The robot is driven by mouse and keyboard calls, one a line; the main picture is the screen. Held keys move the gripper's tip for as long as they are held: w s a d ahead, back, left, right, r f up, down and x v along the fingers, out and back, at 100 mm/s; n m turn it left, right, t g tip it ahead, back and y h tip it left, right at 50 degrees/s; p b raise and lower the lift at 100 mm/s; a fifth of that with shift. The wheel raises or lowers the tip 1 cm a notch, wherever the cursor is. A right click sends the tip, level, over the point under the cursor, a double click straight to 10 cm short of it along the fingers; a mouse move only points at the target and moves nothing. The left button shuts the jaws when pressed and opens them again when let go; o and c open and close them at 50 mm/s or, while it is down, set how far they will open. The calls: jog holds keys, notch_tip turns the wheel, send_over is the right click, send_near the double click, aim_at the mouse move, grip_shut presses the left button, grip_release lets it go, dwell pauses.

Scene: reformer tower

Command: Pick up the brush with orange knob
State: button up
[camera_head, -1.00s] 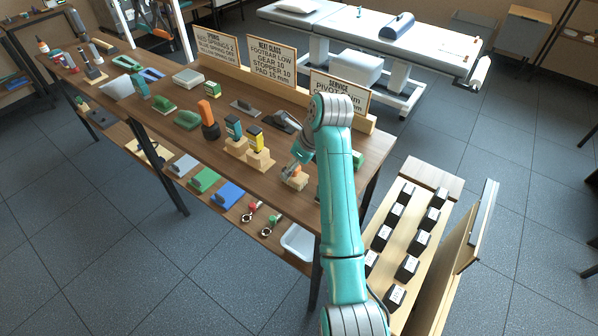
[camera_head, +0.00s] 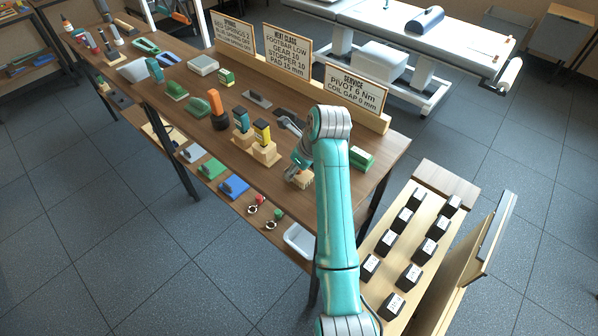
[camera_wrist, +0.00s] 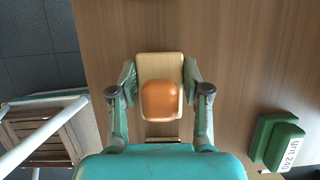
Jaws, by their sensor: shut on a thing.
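The brush with the orange knob shows from above in the wrist view: a pale wooden block (camera_wrist: 160,66) with a rounded orange knob (camera_wrist: 160,100) on it. My gripper (camera_wrist: 160,84) has a finger on each side of the block and is shut on it. In the head view my gripper (camera_head: 293,170) is at the near right part of the bench, and the wooden block (camera_head: 304,181) shows just under it. The knob is hidden there by my gripper. I cannot tell whether the block touches the bench top.
A green block (camera_head: 362,158) lies on the bench (camera_head: 330,205) to the right; it also shows in the wrist view (camera_wrist: 278,142). Two wooden-based items (camera_head: 262,150) and an orange-handled tool (camera_head: 217,108) stand left. A sign (camera_head: 354,92) stands behind. Black blocks fill a rack at right.

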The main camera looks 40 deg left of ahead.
notch_tip(320, 180, up, 10)
dwell(0.6)
jog(key=o, duration=0.5)
jog(key=c, duration=0.4)
jog(key=shift+o, duration=0.2)
jog(key=shift+s+d, duration=0.1)
